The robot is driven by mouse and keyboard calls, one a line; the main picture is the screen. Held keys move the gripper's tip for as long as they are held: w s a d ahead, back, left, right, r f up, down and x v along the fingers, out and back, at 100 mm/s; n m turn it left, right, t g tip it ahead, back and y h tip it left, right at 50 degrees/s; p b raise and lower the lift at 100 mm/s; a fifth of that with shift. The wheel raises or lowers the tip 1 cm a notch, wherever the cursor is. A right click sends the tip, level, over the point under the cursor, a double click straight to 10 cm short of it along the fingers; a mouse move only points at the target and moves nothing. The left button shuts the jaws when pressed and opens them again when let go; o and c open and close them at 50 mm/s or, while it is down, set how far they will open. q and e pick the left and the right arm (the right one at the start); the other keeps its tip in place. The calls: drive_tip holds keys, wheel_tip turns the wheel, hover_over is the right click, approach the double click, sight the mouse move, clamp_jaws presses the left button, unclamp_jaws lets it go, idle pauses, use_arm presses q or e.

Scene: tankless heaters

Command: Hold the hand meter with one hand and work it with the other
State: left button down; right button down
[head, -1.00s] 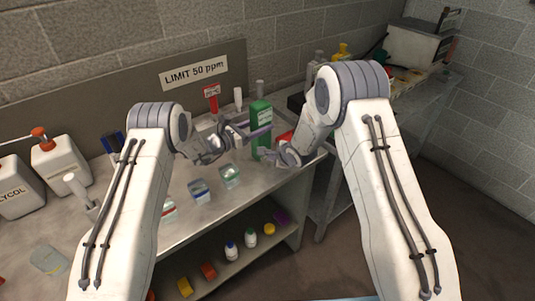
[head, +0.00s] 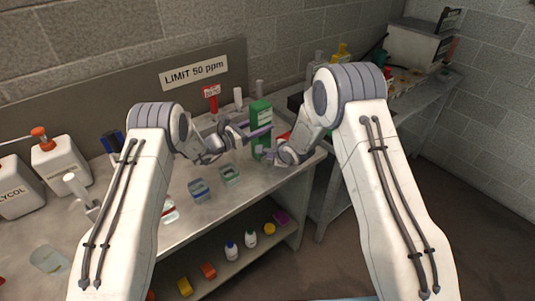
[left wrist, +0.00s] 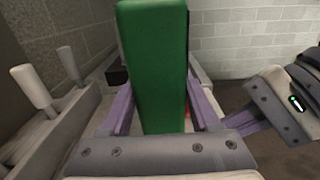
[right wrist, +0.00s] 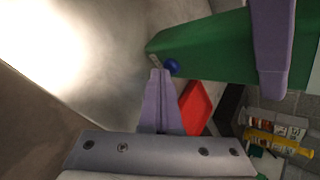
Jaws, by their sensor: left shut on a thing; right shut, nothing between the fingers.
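The hand meter is a tall green box (head: 261,115), upright above the bench near its right end. My left gripper (head: 258,133) is shut around its sides; the left wrist view shows the green body (left wrist: 155,60) between the two purple fingers. My right gripper (head: 271,158) is shut and empty, low beside the meter. In the right wrist view its closed fingertips (right wrist: 160,74) are close to a round blue button (right wrist: 172,67) on the meter's green face. I cannot tell whether they touch. The meter's display is not readable.
Small clear containers (head: 199,189) stand on the bench in front. White jugs (head: 60,163) stand at the left. A red object (right wrist: 197,107) lies beyond my right fingers. A lower shelf (head: 222,268) holds several small bottles and blocks. A "LIMIT 50 ppm" sign (head: 194,72) is behind.

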idle(0.5)
drive_tip(key=shift+s+d, duration=0.5)
drive_tip(key=shift+s, duration=0.2)
drive_tip(key=shift+s+d, duration=0.75)
drive_tip(key=shift+s, duration=0.25)
drive_tip(key=shift+s+d, duration=0.75)
drive_tip(key=shift+s, duration=0.25)
use_arm(q)
drive_tip(key=shift+c, duration=0.2)
unclamp_jaws()
